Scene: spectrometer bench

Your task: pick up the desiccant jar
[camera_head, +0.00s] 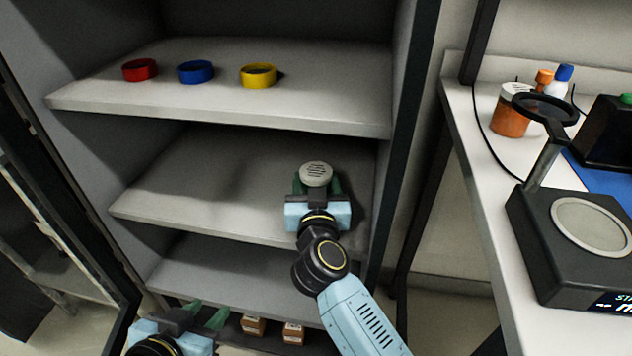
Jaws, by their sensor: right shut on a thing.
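A jar with a pale, slotted round lid (316,172) is at the middle shelf of the cabinet, near its right side. Its body is mostly hidden by my gripper, so I cannot tell its colour or whether it touches the shelf. My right gripper (316,186) is shut on this jar, with one green finger on each side. Another jar, orange with a similar slotted white lid (510,119), stands on the bench at the right. My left gripper (203,314) is low at the bottom left, open and empty, its fingers apart.
Red (140,69), blue (195,72) and yellow (258,75) rings sit on the upper shelf (320,105). The middle shelf (215,195) is clear left of the jar. Small brown boxes (293,333) are at the bottom.

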